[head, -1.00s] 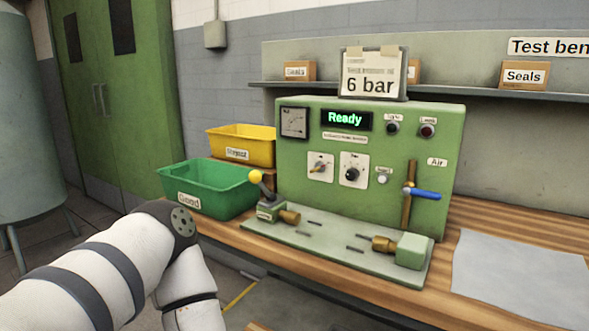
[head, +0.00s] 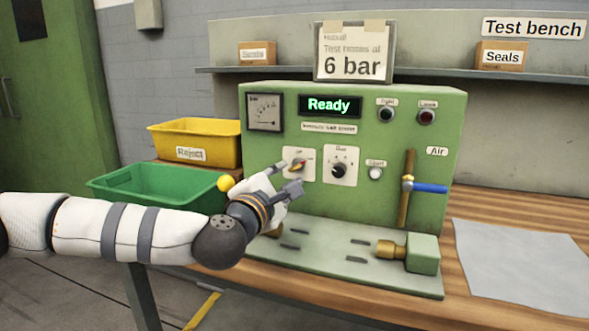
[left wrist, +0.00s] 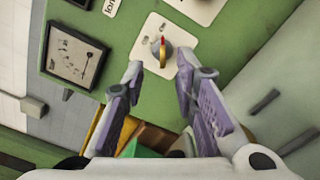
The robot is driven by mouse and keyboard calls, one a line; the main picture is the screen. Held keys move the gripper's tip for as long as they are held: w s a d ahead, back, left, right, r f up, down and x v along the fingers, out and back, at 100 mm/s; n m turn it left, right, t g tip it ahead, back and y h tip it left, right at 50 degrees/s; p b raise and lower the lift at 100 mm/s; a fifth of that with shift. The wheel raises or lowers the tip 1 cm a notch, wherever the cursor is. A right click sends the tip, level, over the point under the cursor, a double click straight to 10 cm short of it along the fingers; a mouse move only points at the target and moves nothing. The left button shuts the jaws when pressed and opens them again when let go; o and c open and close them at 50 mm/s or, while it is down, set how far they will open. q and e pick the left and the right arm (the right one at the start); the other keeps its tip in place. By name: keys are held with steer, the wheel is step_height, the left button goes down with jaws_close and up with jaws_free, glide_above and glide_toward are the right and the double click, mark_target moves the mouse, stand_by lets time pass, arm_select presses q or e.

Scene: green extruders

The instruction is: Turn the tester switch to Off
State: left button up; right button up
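The green tester (head: 250,150) stands on the bench with its display reading "Ready". The switch (head: 297,166) is an orange knob on a white plate at the left of the panel, its handle slanting. In the left wrist view the switch (left wrist: 160,50) shows a red mark on the knob; the plate's small labels are too blurred to read. My left gripper (head: 287,180) is open and empty, just in front of the switch. In the left wrist view its fingertips (left wrist: 159,72) lie on either side below the knob, apart from it. My right gripper is not in view.
A second, black knob (head: 339,170) sits right of the switch. A blue-handled air valve (head: 430,188) is farther right. A yellow-balled lever (head: 225,183) is close to my left wrist. Green (head: 120,190) and yellow (head: 165,140) bins stand at the left.

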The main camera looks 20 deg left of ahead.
mark_target(294, 169)
arm_select(q)
steer(key=w, duration=0.7)
steer(key=shift+d+f, duration=0.1)
steer(key=shift+f, duration=0.1)
jaws_close()
